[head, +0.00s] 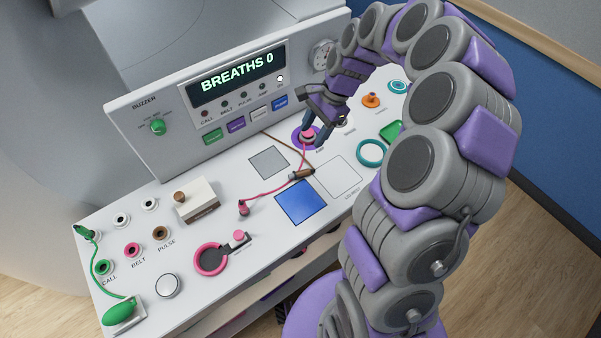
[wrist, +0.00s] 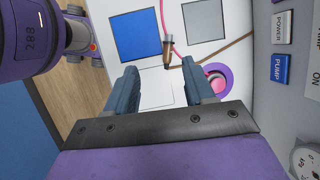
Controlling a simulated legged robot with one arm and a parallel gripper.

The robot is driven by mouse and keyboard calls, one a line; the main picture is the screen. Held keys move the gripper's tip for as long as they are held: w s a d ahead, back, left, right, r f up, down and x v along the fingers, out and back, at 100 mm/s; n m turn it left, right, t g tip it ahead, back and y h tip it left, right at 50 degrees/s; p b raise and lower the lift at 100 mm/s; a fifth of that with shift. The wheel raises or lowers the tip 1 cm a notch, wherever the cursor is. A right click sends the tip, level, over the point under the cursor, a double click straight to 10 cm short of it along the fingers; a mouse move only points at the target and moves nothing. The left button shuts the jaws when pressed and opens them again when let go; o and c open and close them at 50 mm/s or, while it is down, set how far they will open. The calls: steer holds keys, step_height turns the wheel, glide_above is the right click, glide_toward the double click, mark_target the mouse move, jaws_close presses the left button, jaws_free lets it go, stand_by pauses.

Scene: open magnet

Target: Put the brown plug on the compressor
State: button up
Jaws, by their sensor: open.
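A brown plug (head: 302,174) lies on the white panel near the top edge of a blue square, with a brown cable running from it. It also shows in the wrist view (wrist: 168,55), ahead of and between my fingertips and apart from them. My gripper (head: 318,125) is above the panel near a purple ring with a pink knob; in the wrist view my gripper (wrist: 160,70) is open and empty. No readable label marks the compressor; a small white box (head: 203,197) with a brown band and brown peg may be it, but I cannot tell.
A pink cable passes by the brown plug to a pink plug (head: 242,208). The purple ring (head: 297,139) is close to my fingers. A blue square (head: 303,203), a grey square (head: 268,162) and a pink ring handle (head: 210,260) are nearby. The console (head: 225,95) rises behind.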

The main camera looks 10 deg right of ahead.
steer(key=w+d+f+m, duration=0.3)
steer(key=d+f, duration=0.1)
steer(key=b, duration=0.2)
glide_above(302, 172)
steer(key=d, duration=0.2)
steer(key=f, duration=1.1)
steer(key=shift+w+a+f, duration=0.1)
steer(key=shift+w+f, duration=0.25)
steer(key=b+x, duration=0.2)
steer(key=x, duration=0.3)
steer(key=shift+s+f, duration=0.15)
steer(key=shift+f, duration=0.05)
jaws_close()
